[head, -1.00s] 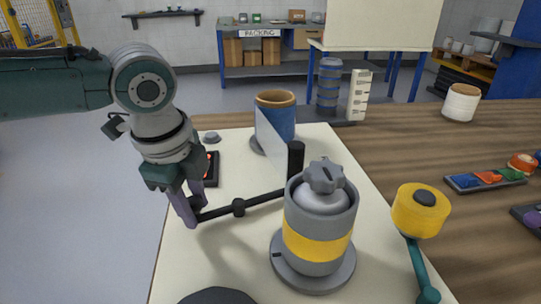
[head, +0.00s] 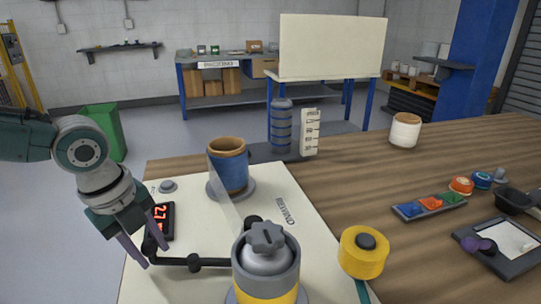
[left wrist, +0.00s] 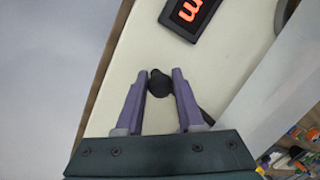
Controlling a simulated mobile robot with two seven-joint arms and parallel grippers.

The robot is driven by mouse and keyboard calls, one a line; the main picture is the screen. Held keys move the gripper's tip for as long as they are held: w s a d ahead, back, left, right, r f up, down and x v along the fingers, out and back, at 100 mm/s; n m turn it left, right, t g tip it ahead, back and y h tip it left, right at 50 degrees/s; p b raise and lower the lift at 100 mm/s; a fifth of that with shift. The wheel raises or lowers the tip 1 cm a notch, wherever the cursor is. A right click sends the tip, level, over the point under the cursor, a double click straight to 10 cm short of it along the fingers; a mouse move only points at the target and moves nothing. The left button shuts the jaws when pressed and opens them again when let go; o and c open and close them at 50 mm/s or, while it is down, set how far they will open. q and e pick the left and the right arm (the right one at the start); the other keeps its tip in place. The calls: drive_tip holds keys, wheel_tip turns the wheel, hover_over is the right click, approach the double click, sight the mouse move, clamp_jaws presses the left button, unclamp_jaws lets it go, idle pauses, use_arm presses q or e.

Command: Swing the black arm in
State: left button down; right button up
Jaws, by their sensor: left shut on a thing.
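The black arm (head: 195,263) is a thin jointed bar lying low over the cream board in the head view. Its left end stands up as a dark knob, and its right end passes behind the grey and yellow roller (head: 266,270). My left gripper (head: 146,250) is shut on the arm's left end. In the left wrist view the dark round knob (left wrist: 158,84) sits between the purple fingertips. A black post (head: 253,224) shows partly behind the grey and yellow roller. My right gripper is not in view.
A blue roller (head: 232,172) with a translucent film strip (head: 222,198) stands behind the arm. A black display (head: 161,220) with red digits lies close to my left gripper. Trays with coloured parts (head: 430,205) lie further right.

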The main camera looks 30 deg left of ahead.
use_arm(q)
drive_tip(key=shift+w, duration=0.1)
idle(0.4)
drive_tip(key=c, duration=0.5)
unclamp_jaws()
drive_tip(key=shift+c, duration=0.2)
wheel_tip(320, 180, up, 10)
drive_tip(key=s+p, duration=0.2)
drive_tip(key=shift+a, duration=0.2)
drive_tip(key=shift+d+f, duration=0.1)
drive_tip(key=shift+f, duration=0.05)
